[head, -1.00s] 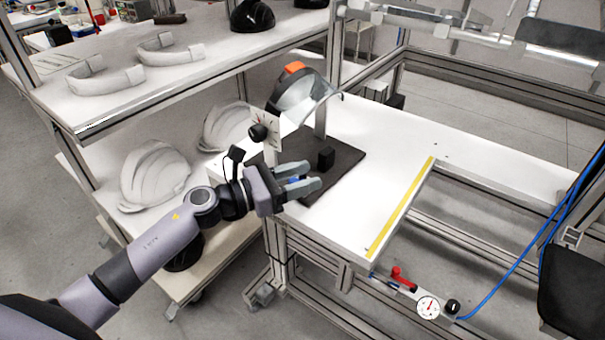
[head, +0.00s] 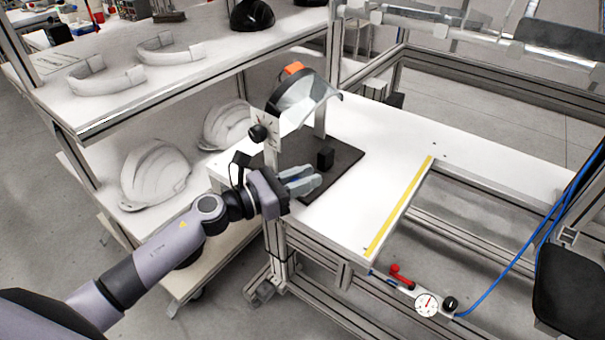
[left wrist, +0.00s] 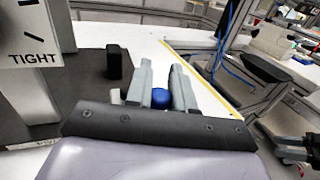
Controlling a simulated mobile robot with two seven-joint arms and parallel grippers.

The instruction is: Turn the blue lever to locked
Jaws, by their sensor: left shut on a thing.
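The blue lever shows as a round blue end (left wrist: 160,98) between my left gripper's fingers in the left wrist view. In the head view the closed fingers hide nearly all of it. My left gripper (head: 301,181) is shut on it at the front edge of the dark base plate (head: 345,162). Its two grey fingers also show in the left wrist view (left wrist: 160,90). The lever's mount and any locked marking near it are hidden.
A black block (head: 325,158) stands on the plate just beyond the fingers. A red-handled valve (head: 401,273) and gauge (head: 427,304) sit below the table front.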

